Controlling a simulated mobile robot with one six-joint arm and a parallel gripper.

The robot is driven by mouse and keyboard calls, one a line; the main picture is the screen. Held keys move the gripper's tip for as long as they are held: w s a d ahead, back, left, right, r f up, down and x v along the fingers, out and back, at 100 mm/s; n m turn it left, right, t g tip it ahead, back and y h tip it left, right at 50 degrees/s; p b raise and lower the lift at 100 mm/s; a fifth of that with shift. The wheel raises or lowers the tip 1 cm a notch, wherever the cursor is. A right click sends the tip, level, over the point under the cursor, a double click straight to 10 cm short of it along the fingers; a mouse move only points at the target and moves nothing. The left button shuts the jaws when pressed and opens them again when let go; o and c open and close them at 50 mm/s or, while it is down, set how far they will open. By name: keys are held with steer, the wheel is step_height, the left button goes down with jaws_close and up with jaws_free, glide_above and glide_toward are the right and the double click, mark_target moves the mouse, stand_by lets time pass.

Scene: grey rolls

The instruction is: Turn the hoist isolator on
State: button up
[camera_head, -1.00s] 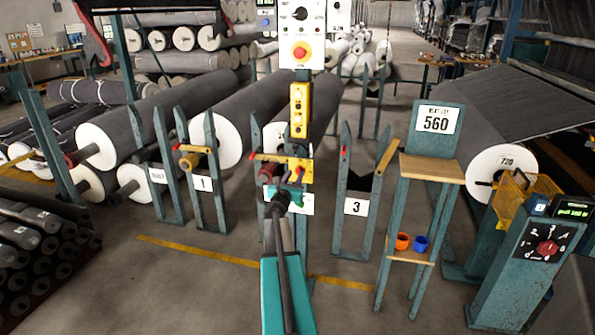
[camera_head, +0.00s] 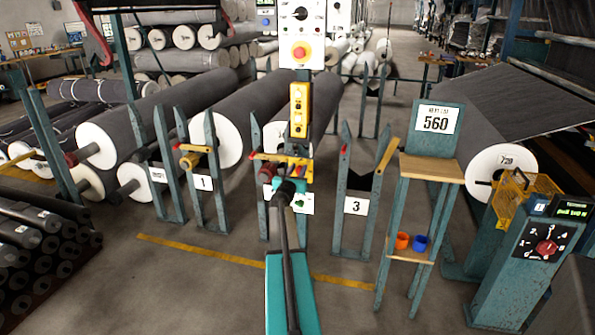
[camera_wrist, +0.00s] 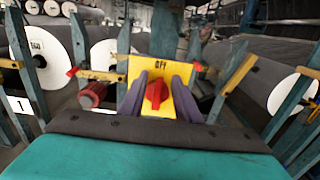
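The hoist isolator is a yellow plate (camera_wrist: 176,67) with a red handle (camera_wrist: 157,94), in the middle of the wrist view. The handle stands upright, pointing at the word "OFF" at the plate's top. My gripper (camera_wrist: 160,82) is open, with one purple-grey finger on each side of the handle. Yellow shows between the fingers and the handle, so they look apart from it. In the head view my gripper (camera_head: 296,176) is at the post's lower part and hides most of the isolator.
Above on the same post are a yellow pendant box (camera_head: 298,110), a red push button (camera_head: 301,53) and a black rotary knob (camera_head: 300,14). A red cylinder (camera_wrist: 93,95) sits left of the isolator. A pedestal with a red dial (camera_head: 546,247) stands at right. Floor between is clear.

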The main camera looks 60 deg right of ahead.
jaws_close()
steer(key=shift+a, duration=0.25)
steer(key=shift+d, duration=0.15)
